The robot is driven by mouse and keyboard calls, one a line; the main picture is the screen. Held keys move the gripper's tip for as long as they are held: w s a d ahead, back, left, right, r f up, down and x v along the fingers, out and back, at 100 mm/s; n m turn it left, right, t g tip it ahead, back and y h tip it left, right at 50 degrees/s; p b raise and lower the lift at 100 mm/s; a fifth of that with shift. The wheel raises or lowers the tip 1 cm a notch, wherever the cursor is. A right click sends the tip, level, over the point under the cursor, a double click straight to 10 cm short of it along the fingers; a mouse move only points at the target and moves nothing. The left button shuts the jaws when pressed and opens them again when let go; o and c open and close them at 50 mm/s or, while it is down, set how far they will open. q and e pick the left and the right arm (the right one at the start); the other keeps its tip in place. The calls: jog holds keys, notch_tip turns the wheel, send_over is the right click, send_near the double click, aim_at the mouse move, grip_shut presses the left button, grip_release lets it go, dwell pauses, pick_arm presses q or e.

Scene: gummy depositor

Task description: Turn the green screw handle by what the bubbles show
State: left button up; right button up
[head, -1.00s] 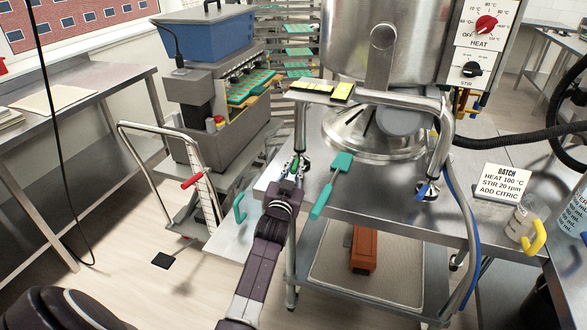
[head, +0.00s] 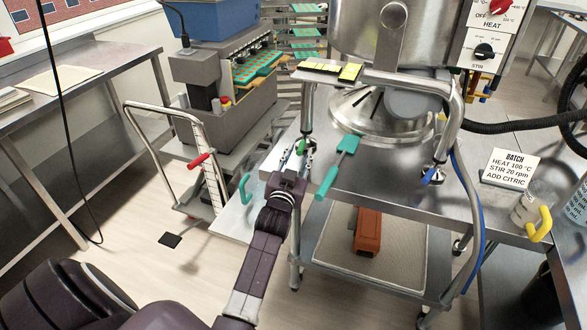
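The green screw handle (head: 301,147) is on the levelling foot at the near left corner of the steel kettle frame (head: 307,105). My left gripper (head: 297,158) is just in front of it, its fingers apart on either side of the handle's near side. Whether they touch it cannot be told. Two yellow bubble levels, the left one (head: 317,67) and the right one (head: 350,72), lie on top of the frame. Their bubbles are too small to read. A blue screw handle (head: 432,177) is on the foot to the right. My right gripper is out of view.
A teal spatula (head: 338,168) lies on the steel table (head: 390,195) just right of my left gripper. A batch card (head: 507,167) and a yellow-handled jug (head: 530,212) stand at right. A trolley (head: 200,170) carrying the depositor (head: 225,105) stands at left.

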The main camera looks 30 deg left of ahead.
pick_arm(q)
jog(key=v, duration=0.8)
jog(key=shift+s+d, duration=0.2)
jog(key=shift+s, duration=0.1)
jog(key=shift+c, duration=0.3)
